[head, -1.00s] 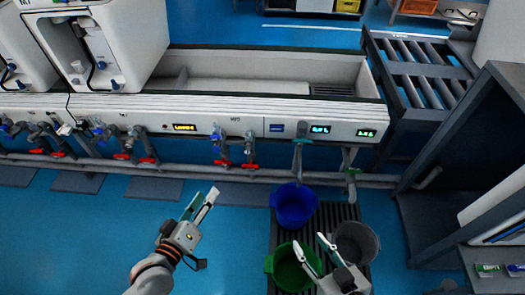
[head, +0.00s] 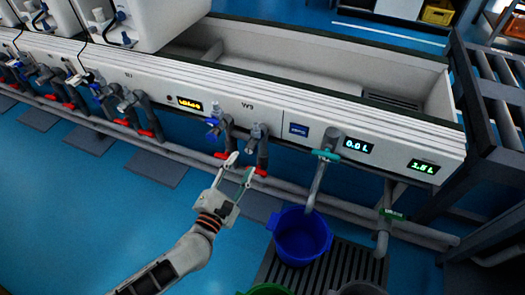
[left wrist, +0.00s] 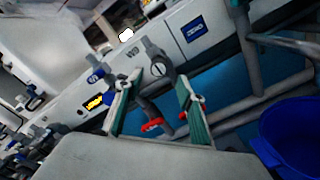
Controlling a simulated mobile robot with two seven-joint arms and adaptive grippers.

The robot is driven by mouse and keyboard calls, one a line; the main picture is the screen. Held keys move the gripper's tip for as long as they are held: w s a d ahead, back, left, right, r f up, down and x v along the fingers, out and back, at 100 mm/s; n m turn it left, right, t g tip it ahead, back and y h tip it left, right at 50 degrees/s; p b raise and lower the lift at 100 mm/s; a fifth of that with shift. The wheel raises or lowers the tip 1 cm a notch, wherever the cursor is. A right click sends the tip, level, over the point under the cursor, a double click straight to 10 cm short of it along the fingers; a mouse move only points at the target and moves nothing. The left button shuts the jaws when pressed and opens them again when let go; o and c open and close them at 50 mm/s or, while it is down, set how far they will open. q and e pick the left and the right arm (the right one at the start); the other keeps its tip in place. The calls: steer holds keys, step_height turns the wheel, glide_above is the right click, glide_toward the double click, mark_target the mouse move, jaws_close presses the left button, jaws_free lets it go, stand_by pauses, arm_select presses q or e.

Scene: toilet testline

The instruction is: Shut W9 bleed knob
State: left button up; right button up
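The W9 panel (head: 247,106) is a white front with fittings below its label. A grey round knob (head: 258,131) with a slotted face sits under the label; it also shows in the left wrist view (left wrist: 158,69). I cannot tell whether it is open or shut. A blue-handled valve (head: 213,126) is to its left, and red levers (head: 260,171) hang below. My left gripper (head: 240,165) is open and empty, just below and in front of these fittings. In the left wrist view its fingers (left wrist: 158,82) stand apart on either side of the knob. My right gripper is out of view.
A blue bucket (head: 302,237) stands on a dark slatted grate (head: 272,268) at right, under a spout with a teal handle (head: 325,155). A grey pipe (head: 180,150) runs along below the panel. Blue floor (head: 60,220) is free at left.

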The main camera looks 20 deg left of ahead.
mark_target(249, 152)
arm_select(q)
steer(key=w+b, duration=0.1)
steer(key=w, duration=0.5)
steer(key=shift+w, duration=0.35)
steer(key=shift+w+r, duration=0.1)
steer(key=shift+w, duration=0.4)
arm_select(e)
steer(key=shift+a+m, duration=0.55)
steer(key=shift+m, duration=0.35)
arm_select(q)
jaws_close()
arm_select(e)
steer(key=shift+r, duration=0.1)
